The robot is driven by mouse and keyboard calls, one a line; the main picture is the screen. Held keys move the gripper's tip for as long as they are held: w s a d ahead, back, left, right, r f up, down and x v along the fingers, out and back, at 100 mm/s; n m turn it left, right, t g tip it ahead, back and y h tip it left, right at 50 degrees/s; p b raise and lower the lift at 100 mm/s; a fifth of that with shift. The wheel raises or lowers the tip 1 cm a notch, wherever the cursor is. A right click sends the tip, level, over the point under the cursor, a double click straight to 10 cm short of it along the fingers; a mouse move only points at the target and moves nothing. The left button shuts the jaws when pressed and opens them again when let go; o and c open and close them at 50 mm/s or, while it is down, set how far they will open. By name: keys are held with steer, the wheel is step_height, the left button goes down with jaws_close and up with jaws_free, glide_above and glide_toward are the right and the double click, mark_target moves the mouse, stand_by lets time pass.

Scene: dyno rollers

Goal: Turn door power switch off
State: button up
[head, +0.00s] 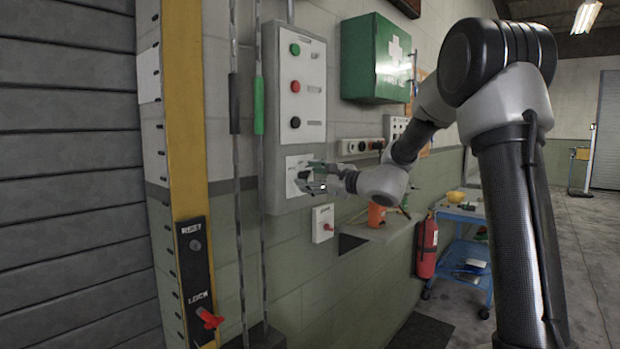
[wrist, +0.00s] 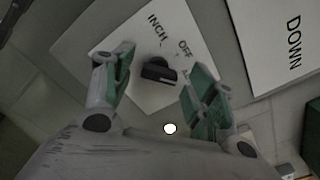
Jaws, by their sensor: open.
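A dark selector knob (wrist: 158,71) sits on a white plate (wrist: 150,30) marked INCH, OFF and a partly hidden word starting with A. Which mark it points to is hard to tell. In the head view the plate (head: 291,162) is on the lower part of a grey control box (head: 312,62). My gripper (head: 313,177) is open in front of it. In the wrist view my gripper's (wrist: 160,74) green-padded fingers stand on either side of the knob; contact cannot be told. A small white box with a red switch (head: 323,224) is on the wall below.
The control box has green, red and black buttons (head: 295,86). A yellow door post (head: 184,150) with a red LOCK lever (head: 210,318) stands left. A green first-aid box (head: 375,60) hangs above; a fire extinguisher (head: 427,248) and blue cart (head: 465,255) are right.

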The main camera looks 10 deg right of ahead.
steer(key=shift+w+a, duration=0.2)
steer(key=shift+w, duration=0.1)
steer(key=c, duration=1)
steer(key=shift+n, duration=0.4)
steer(key=n, duration=0.4)
steer(key=shift+s+n, duration=0.1)
steer(key=shift+n, duration=0.2)
steer(key=shift+a+f+n, duration=0.1)
steer(key=shift+n, duration=2.1)
